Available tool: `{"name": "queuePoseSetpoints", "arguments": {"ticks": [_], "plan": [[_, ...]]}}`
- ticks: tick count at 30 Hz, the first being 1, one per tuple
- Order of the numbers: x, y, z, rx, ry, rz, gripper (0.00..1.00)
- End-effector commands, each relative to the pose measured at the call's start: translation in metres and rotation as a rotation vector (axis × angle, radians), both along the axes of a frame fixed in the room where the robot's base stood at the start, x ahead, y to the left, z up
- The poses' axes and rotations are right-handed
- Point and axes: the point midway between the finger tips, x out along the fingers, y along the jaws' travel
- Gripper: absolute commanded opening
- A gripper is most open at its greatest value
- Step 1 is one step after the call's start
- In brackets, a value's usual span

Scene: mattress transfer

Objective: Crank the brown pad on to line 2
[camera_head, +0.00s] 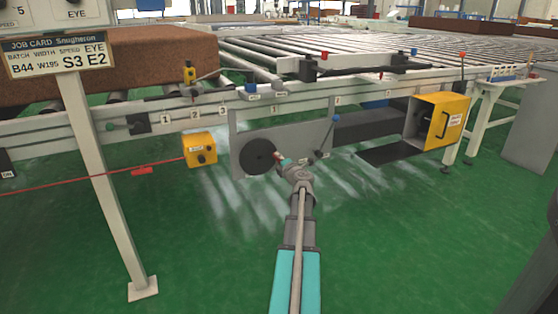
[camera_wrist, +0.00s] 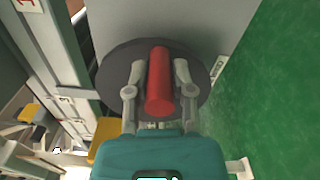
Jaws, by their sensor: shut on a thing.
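The brown pad (camera_head: 130,62) lies on the roller conveyor at the left, behind the job card. A dark round crank wheel (camera_head: 257,157) is mounted on a grey plate (camera_head: 300,143) on the conveyor's side. In the wrist view the wheel (camera_wrist: 110,72) fills the middle, with its red handle (camera_wrist: 158,75) standing out toward me. My gripper (camera_wrist: 160,80) has one finger on each side of the red handle and is shut on it. In the head view my gripper (camera_head: 282,160) is at the wheel's right edge, and the handle is mostly hidden.
Number plates 1, 2 and 3 (camera_head: 194,114) sit along the conveyor rail. A yellow box (camera_head: 199,149) hangs left of the wheel; a yellow cabinet (camera_head: 436,120) is at the right. A red cord (camera_head: 90,181) crosses the left.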

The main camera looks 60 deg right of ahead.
Motion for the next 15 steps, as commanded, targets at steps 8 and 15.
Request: {"name": "queuePoseSetpoints", "arguments": {"ticks": [8,15], "plan": [[0.0025,0.0007,-0.0035,0.048,-0.036,-0.006,0.0],[0.0057,0.0022,-0.0033,0.051,-0.037,-0.001,0.0]]}}
